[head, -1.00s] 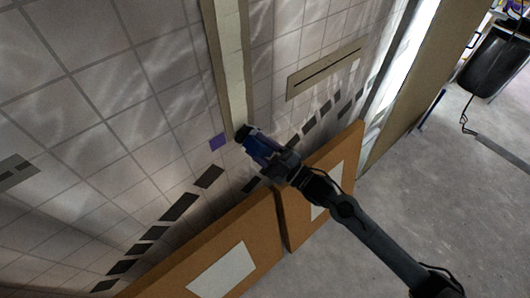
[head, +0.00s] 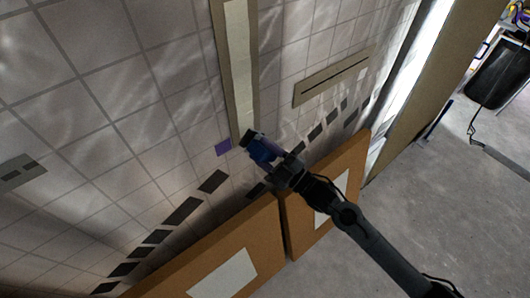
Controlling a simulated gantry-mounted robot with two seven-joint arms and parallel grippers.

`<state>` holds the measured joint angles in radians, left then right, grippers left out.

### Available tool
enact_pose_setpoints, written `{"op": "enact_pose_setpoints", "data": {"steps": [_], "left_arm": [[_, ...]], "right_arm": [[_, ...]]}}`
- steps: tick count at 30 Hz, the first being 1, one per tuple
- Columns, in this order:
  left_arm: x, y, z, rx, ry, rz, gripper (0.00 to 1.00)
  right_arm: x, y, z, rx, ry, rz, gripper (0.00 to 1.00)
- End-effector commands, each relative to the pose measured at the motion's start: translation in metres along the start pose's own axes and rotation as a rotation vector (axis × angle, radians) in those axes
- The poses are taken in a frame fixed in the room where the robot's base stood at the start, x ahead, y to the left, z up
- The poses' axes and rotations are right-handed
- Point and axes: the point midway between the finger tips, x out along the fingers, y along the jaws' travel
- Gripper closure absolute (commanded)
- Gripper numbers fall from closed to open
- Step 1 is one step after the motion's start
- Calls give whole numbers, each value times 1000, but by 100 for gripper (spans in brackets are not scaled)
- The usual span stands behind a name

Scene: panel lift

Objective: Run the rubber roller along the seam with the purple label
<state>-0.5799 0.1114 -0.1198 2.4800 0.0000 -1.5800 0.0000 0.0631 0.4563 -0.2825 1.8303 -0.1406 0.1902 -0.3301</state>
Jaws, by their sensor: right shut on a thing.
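The purple label (head: 223,147) is a small square on the tiled wall panel, just left of the lower end of the seam. The seam (head: 238,70) is a pale strip with tan edges running up the wall. My right gripper (head: 267,155) is shut on the rubber roller (head: 249,139), which has a dark head and a blue body. The roller head is at the lower end of the seam, right of the label. I cannot tell whether it touches the strip. My left gripper is out of view.
Two orange-brown boards (head: 222,262) with white sheets lean at the wall's foot. A slotted tan plate (head: 335,76) is on the wall at right. Dark patches (head: 183,211) run along the lower wall. A black bin (head: 498,72) stands at far right. The grey floor (head: 440,210) is mostly clear.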

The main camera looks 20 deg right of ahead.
Motion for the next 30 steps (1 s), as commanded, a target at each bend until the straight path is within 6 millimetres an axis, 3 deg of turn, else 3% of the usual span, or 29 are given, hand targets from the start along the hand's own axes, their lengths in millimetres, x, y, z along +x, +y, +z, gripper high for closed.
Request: {"op": "enact_pose_setpoints", "data": {"steps": [30], "left_arm": [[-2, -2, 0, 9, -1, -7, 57]], "right_arm": [[16, 5, 1, 0, 2, 1, 79]]}}
